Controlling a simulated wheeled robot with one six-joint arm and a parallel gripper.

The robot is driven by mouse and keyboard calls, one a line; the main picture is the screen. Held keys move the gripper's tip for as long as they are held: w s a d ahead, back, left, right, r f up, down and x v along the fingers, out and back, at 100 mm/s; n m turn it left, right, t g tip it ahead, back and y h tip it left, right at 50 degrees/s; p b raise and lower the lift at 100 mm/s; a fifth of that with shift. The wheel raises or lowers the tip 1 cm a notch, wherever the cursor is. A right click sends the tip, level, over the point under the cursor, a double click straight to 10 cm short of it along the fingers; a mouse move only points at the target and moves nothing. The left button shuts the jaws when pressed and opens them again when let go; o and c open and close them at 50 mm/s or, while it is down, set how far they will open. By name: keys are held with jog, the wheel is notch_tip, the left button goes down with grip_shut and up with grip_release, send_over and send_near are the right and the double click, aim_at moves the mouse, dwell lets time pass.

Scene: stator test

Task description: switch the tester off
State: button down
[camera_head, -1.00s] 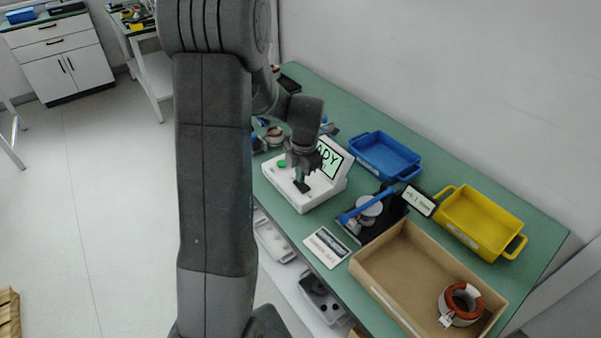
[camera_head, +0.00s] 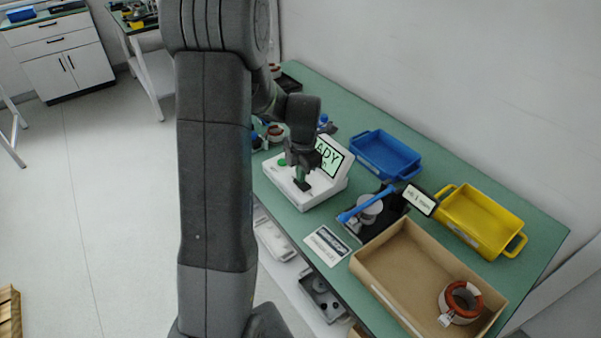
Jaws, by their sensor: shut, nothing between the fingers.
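The tester (camera_head: 318,194) is a white box on the green bench. Its tilted screen (camera_head: 331,158) is lit green and part of a word ending in "ADY" shows. A green button (camera_head: 282,162) sits on its top at the left. A small dark part (camera_head: 303,186) lies on its top near the front. My gripper (camera_head: 302,177) is shut and empty, pointing down just over this dark part. I cannot tell whether the tips touch it. My gripper and wrist hide part of the screen and the top of the box.
To the right stand a black fixture with a blue lever (camera_head: 367,205), a small display (camera_head: 420,200), a blue tray (camera_head: 362,151) and a yellow tray (camera_head: 447,220). A cardboard box (camera_head: 385,283) holds a copper-coloured stator (camera_head: 462,300). A printed card (camera_head: 327,245) lies at the front edge.

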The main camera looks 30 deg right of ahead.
aim_at(305, 185)
jog(key=shift+s+f, duration=0.15)
jog(key=shift+s, duration=0.65)
jog(key=shift+d+r, duration=0.1)
jog(key=shift+r, duration=0.25)
notch_tip(305, 185, up, 13)
jog(key=shift+s+r+b, duration=0.15)
jog(key=shift+s+b, duration=0.15)
jog(key=shift+b, duration=0.05)
jog(key=shift+w+b, duration=0.1)
jog(key=shift+b, duration=0.25)
jog(key=shift+w+r+t, duration=0.15)
jog(key=shift+r+t, duration=0.05)
jog(key=shift+t, duration=0.1)
